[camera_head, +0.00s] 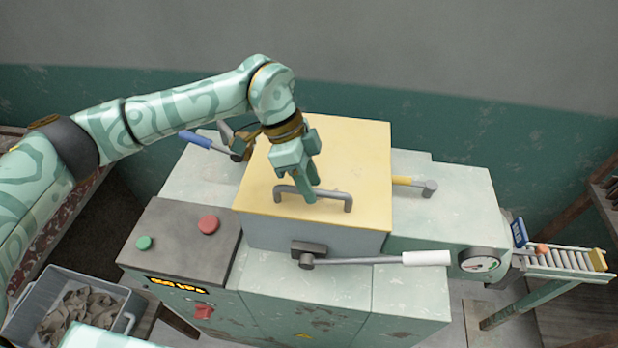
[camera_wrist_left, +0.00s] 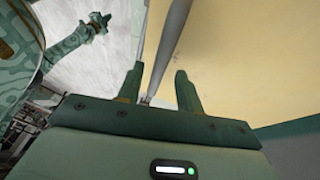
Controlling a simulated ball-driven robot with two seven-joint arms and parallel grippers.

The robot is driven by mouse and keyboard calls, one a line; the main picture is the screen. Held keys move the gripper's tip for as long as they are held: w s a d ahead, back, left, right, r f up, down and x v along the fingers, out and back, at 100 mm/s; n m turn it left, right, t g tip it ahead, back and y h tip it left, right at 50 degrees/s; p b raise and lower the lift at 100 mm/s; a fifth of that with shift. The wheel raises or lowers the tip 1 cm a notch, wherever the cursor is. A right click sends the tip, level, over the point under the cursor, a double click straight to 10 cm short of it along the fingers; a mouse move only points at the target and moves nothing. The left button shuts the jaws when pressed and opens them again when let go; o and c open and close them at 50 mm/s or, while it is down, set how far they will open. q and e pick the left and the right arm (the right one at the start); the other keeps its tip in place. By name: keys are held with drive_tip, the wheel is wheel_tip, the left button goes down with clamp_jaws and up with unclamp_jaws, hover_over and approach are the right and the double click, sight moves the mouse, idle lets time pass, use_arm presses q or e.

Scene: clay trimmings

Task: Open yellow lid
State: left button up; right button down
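The yellow lid (camera_head: 350,150) lies flat and closed on top of the grey box in the middle of the machine. A grey bar handle (camera_head: 338,193) stands up near its front edge. My left gripper (camera_head: 310,195) points down at this handle. In the left wrist view the bar (camera_wrist_left: 172,42) runs between the two fingers of my left gripper (camera_wrist_left: 160,70), with a gap visible on each side, so the gripper is open around it. My right gripper (camera_wrist_left: 101,20) seems to show small at the upper left of the left wrist view; its fingers are too small to judge.
A white-gripped lever (camera_head: 425,258) sticks out in front of the box. A blue-handled lever (camera_head: 196,139) and a yellow-handled lever (camera_head: 405,181) flank it. A control panel with a red button (camera_head: 208,224) is at left. A grey bin (camera_head: 45,285) with scraps stands lower left.

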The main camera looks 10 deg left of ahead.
use_arm(q)
drive_tip(key=shift+s, duration=0.1)
clamp_jaws()
drive_tip(key=w+r+p, duration=0.3)
drive_tip(key=w+r, duration=0.1)
drive_tip(key=r, duration=0.3)
drive_tip(key=w+r+g+p, duration=0.1)
drive_tip(key=w+r+p, duration=0.3)
drive_tip(key=r, duration=0.4)
drive_tip(key=shift+w+a+r, duration=0.2)
drive_tip(key=shift+w+r, duration=0.05)
drive_tip(key=shift+w, duration=0.1)
